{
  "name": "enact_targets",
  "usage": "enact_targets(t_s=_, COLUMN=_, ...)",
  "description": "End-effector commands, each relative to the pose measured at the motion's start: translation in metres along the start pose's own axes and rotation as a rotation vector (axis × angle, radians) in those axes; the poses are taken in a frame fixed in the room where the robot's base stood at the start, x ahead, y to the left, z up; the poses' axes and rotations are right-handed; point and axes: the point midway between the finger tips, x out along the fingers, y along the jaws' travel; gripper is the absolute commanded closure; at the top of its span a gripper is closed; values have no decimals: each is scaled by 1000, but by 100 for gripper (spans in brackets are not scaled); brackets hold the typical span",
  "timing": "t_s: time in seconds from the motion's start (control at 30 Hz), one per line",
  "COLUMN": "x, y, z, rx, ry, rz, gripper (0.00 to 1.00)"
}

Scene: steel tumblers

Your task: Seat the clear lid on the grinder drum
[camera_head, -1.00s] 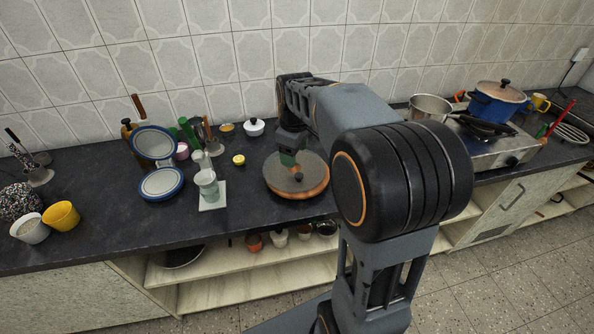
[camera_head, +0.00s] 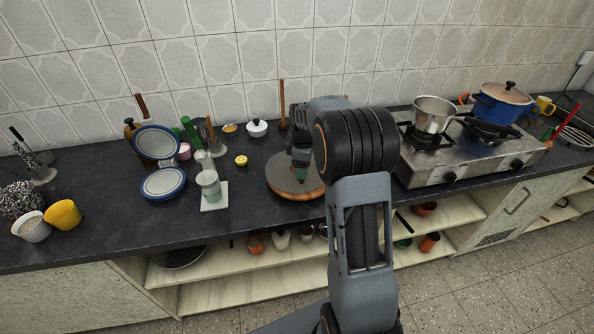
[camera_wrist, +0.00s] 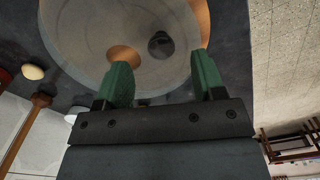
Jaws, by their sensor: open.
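The grinder drum (camera_head: 313,195) is a low, round, orange-brown body on the dark counter. Its orange side also shows at the upper right of the wrist view (camera_wrist: 203,22). A wide, greyish see-through lid (camera_head: 280,174) lies over the drum's top; it fills much of the upper wrist view (camera_wrist: 80,35). The lid's dark knob (camera_wrist: 160,44) shows ahead of the fingers, between them. Orange shows beyond the lid's right edge, and I cannot tell whether the lid sits level. My gripper (camera_head: 301,174) is over the lid, its green fingers apart (camera_wrist: 163,75) with nothing between them.
A pale green cup (camera_head: 208,184) stands on a white mat left of the drum. Blue-rimmed plates (camera_head: 162,183) are further left. A steel stove (camera_head: 470,158) with pots is at the right. A tiled wall closes the back; the counter's front edge is near.

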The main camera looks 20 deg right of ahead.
Motion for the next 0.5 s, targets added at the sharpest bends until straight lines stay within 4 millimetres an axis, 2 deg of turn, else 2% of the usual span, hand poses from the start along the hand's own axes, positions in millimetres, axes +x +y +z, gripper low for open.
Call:
enact_targets(t_s=0.33, x=40, y=-1, z=-2, rx=1, ry=-1, rz=-2, gripper=37)
enact_targets(t_s=0.5, x=51, y=-1, z=-2, rx=1, ry=0, rz=0, gripper=37)
